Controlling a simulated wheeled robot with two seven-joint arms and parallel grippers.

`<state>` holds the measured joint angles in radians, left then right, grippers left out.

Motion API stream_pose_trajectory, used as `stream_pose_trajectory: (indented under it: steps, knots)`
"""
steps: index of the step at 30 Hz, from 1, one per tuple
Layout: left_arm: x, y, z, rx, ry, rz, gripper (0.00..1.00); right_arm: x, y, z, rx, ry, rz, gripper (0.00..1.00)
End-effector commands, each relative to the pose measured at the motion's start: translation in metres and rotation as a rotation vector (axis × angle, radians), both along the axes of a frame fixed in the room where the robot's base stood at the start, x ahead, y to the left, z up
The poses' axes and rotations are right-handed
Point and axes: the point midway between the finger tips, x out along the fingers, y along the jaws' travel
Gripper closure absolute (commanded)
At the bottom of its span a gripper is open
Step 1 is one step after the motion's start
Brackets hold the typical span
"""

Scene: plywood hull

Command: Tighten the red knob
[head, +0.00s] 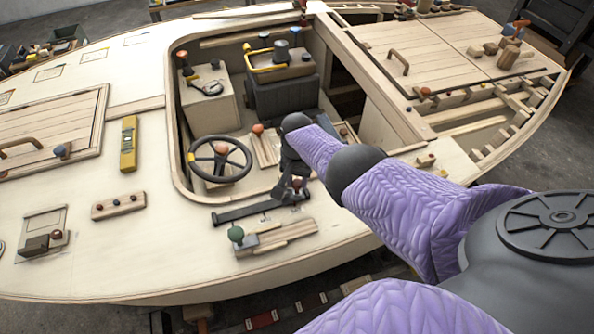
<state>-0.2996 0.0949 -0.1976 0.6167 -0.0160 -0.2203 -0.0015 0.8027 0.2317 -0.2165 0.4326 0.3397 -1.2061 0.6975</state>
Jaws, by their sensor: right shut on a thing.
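My right gripper (291,187) reaches in from the right on its purple-sleeved arm and points down at the near edge of the cockpit opening. It is shut on a small red knob (297,183), of which only a little shows between the dark fingers. The knob is beside a dark flat bar (245,211) on the pale deck. How far the knob is turned cannot be told. My left gripper is not in view.
A wooden block with a green knob (236,234) lies just nearer. A black steering wheel (220,159) stands left of the gripper. An orange-red knob (257,128) stands behind it. A yellow level (129,144) lies on the left deck, with bare plywood around it.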

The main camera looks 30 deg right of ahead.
Motion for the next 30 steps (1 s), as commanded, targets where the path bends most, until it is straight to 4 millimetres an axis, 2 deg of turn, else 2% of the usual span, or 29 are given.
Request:
stream_pose_trajectory:
  steps: [9,23,24,29,30]
  knots:
    - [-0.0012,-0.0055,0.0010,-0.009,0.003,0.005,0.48,0.0023,-0.0012,0.0024,-0.003,-0.008,-0.086,1.00]
    - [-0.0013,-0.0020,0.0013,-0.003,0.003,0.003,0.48,0.0030,-0.0015,0.0029,-0.003,-0.010,-0.098,1.00]
    - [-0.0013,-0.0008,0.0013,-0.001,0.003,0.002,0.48,0.0030,-0.0015,0.0030,-0.003,-0.010,-0.097,0.59]
    - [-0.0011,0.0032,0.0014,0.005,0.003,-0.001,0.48,0.0022,-0.0011,0.0022,-0.003,-0.008,-0.097,0.26]
    - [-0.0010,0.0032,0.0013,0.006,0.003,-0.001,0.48,0.0019,-0.0009,0.0020,-0.002,-0.007,-0.097,0.26]
